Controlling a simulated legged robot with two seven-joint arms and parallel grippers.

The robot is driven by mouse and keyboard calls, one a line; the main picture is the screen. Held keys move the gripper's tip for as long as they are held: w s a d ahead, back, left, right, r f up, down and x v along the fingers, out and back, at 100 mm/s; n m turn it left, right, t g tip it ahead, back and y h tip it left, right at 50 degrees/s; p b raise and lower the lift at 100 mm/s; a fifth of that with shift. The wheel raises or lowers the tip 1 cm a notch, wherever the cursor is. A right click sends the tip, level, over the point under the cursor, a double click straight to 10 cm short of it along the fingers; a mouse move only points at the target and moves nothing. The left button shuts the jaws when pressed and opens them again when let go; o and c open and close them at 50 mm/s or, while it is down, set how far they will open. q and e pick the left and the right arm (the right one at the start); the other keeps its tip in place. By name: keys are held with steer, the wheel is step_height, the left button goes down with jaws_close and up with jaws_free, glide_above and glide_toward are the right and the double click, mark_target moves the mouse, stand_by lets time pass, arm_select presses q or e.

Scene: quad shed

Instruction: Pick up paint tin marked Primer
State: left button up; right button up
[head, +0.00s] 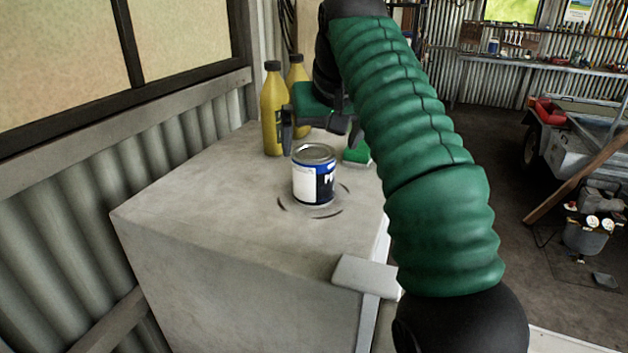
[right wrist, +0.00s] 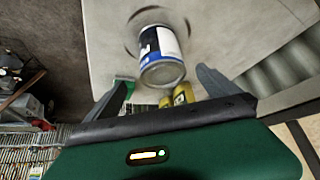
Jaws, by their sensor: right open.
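The paint tin (head: 314,176) stands upright on top of a grey cabinet (head: 220,200). It has a blue and white label; its lettering is only partly visible and I cannot read it as Primer. My right gripper (head: 318,128) is above and behind the tin in the head view, open and empty. In the right wrist view the tin (right wrist: 161,55) lies ahead, between the lines of the two spread fingers (right wrist: 160,92), apart from both. My left gripper is not in view.
Two yellow bottles (head: 273,110) with dark caps stand behind the tin. A green and white object (head: 357,152) lies close behind it, partly hidden by my arm. The cabinet top is clear at left and front. A corrugated wall (head: 160,150) borders the left.

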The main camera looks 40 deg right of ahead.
mark_target(313, 154)
steer(key=x, duration=0.3)
steer(key=b+x, duration=0.1)
steer(key=x, duration=0.2)
steer(key=shift+w+f, duration=0.1)
steer(key=shift+w, duration=0.45)
steer(key=f, duration=0.1)
steer(key=d+f+b, duration=0.1)
steer(key=w+f, duration=0.1)
steer(key=f, duration=0.1)
steer(key=shift+d, duration=0.35)
steer(key=shift+w+f, duration=0.15)
steer(key=shift+f, duration=0.05)
steer(key=shift+w+a, duration=0.3)
steer(key=shift+a, duration=0.05)
steer(key=shift+w+a, duration=0.1)
steer(key=shift+c, duration=1.3)
steer(key=shift+d, duration=0.25)
steer(key=c, duration=0.7)
steer(key=shift+f, duration=0.1)
steer(key=c, duration=1)
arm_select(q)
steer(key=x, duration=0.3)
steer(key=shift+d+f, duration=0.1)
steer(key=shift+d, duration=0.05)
arm_select(e)
steer(key=shift+c, duration=0.5)
